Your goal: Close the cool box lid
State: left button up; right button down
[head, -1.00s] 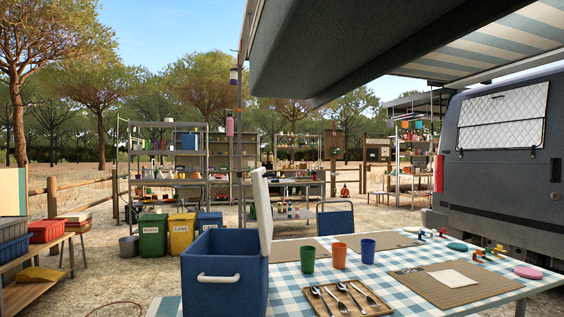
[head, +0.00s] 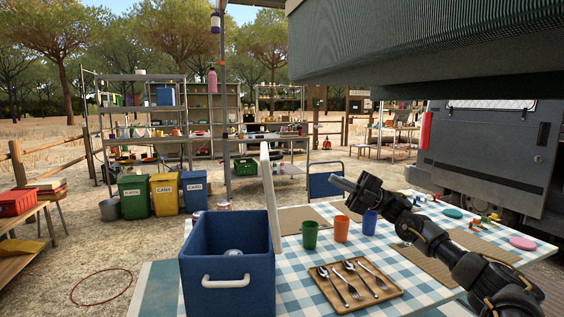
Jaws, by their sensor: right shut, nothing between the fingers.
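The blue cool box (head: 227,262) stands at the front left of the checked table, with a white handle on its near side. Its pale lid (head: 270,197) stands upright along the right side, so the box is open. Something round and light shows inside it. My right gripper (head: 338,184) is shut and empty. It is in the air above the table, to the right of the lid and apart from it, pointing left. My left gripper is not in view.
Right of the box are a cutlery tray (head: 355,284), a green cup (head: 310,235), an orange cup (head: 341,228) and a blue cup (head: 369,222). My right arm passes over the placemat (head: 432,262). A blue chair (head: 325,182) stands behind the table.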

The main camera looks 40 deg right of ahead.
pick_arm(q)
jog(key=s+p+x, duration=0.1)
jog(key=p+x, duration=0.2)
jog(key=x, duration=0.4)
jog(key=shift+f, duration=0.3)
pick_arm(e)
jog(key=x, duration=1.4)
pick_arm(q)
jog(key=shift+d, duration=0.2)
pick_arm(e)
jog(key=shift+s, duration=0.1)
pick_arm(q)
jog(key=shift+p, duration=0.35)
pick_arm(e)
jog(key=shift+r, duration=0.15)
